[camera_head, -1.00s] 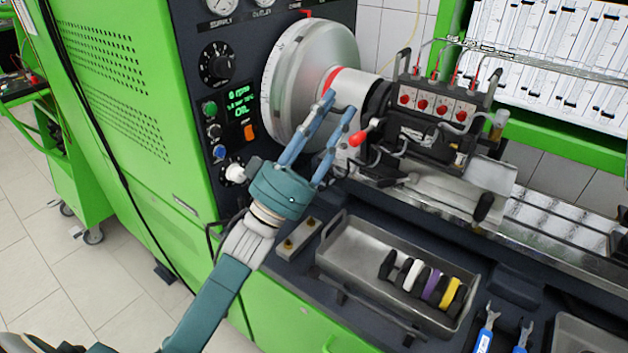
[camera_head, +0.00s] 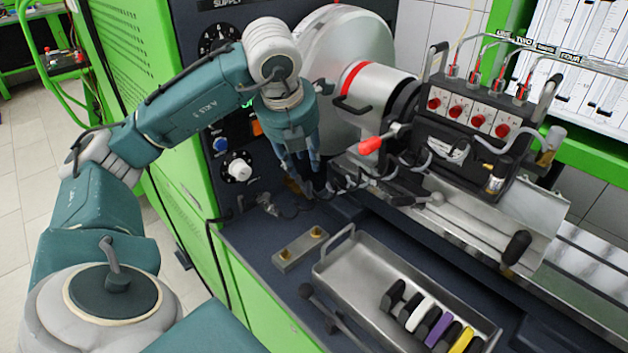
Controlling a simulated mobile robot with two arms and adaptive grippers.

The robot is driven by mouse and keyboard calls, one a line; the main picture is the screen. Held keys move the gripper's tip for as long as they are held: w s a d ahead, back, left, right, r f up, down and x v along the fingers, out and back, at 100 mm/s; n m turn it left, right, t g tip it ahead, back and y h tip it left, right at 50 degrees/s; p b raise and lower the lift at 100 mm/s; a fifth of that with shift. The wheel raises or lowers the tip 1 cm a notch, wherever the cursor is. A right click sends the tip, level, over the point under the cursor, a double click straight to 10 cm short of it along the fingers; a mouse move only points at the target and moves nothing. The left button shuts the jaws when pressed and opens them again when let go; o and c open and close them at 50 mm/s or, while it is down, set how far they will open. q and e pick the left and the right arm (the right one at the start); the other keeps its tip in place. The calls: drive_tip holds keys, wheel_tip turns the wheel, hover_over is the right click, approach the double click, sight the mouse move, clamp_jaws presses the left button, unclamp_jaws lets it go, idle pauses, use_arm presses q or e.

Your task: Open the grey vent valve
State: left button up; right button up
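My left gripper (camera_head: 300,172) hangs fingers-down in front of the large grey disc, above the dark bench deck. Its blue fingertips are close to dark pipework and small fittings (camera_head: 345,183); I cannot tell whether they touch any of it. The finger spacing is hard to judge from this side. I cannot single out a grey vent valve with certainty. A small grey fitting (camera_head: 267,203) sits on the deck just left of the fingertips, and a grey lever with a rounded end (camera_head: 432,199) lies further right. My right gripper is out of view.
A metal tray (camera_head: 343,262) with black, white, purple and yellow pieces stands at the front. A block with red knobs (camera_head: 470,118) stands behind. A brass-studded plate (camera_head: 300,249) lies left of the tray.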

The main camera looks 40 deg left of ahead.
sight(308, 182)
use_arm(q)
drive_tip(key=x, duration=0.9)
drive_tip(key=shift+f, duration=0.1)
clamp_jaws()
